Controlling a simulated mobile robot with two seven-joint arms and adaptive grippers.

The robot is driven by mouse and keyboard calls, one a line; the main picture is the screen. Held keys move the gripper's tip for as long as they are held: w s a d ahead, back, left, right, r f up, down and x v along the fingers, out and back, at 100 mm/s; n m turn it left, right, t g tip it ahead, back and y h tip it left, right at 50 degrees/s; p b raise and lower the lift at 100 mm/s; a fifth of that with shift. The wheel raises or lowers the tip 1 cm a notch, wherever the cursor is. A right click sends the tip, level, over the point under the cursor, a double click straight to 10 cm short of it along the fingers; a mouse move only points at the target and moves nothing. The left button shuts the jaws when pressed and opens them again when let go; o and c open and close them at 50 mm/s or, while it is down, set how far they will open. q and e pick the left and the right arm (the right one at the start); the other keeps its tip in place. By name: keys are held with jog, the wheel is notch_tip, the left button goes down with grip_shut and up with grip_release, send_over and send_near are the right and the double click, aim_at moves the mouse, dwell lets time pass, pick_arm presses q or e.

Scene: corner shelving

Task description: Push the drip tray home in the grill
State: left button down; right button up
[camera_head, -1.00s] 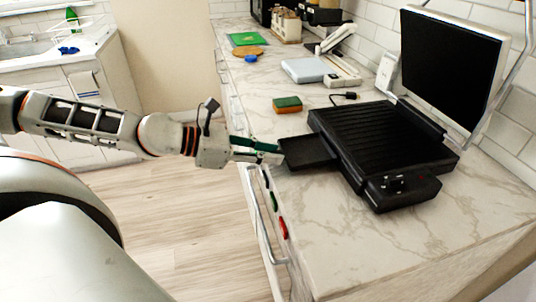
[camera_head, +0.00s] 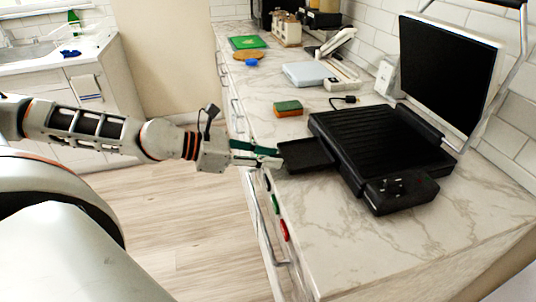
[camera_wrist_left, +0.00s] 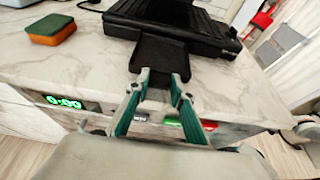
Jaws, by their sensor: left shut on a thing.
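The black grill (camera_head: 375,140) stands on the marble counter, and its ridged plate faces up. The black drip tray (camera_head: 305,155) sticks out of the grill's left side toward the counter's front edge. It also shows in the left wrist view (camera_wrist_left: 161,55), running from the grill (camera_wrist_left: 180,18) toward my fingers. My left gripper (camera_head: 280,156), with green-lined fingers, is at the tray's outer end. In the left wrist view its fingertips (camera_wrist_left: 161,78) are shut on the tray's near end. The tray's inner end is hidden in the grill. My right gripper is in neither view.
A sponge (camera_head: 288,108) lies on the counter left of the grill. A raised black panel (camera_head: 450,75) stands behind the grill. A pale scale-like box (camera_head: 305,73) and a green board (camera_head: 247,42) lie farther back. The counter in front of the grill is clear.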

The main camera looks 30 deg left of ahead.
pick_arm(q)
jog(key=shift+d+f, duration=0.1)
jog(key=shift+f, duration=0.25)
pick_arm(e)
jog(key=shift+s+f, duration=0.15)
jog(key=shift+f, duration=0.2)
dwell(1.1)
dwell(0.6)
pick_arm(q)
jog(key=shift+w+b, duration=0.1)
jog(key=shift+b, duration=0.55)
jog(key=shift+w+d, duration=0.1)
jog(key=shift+w, duration=0.05)
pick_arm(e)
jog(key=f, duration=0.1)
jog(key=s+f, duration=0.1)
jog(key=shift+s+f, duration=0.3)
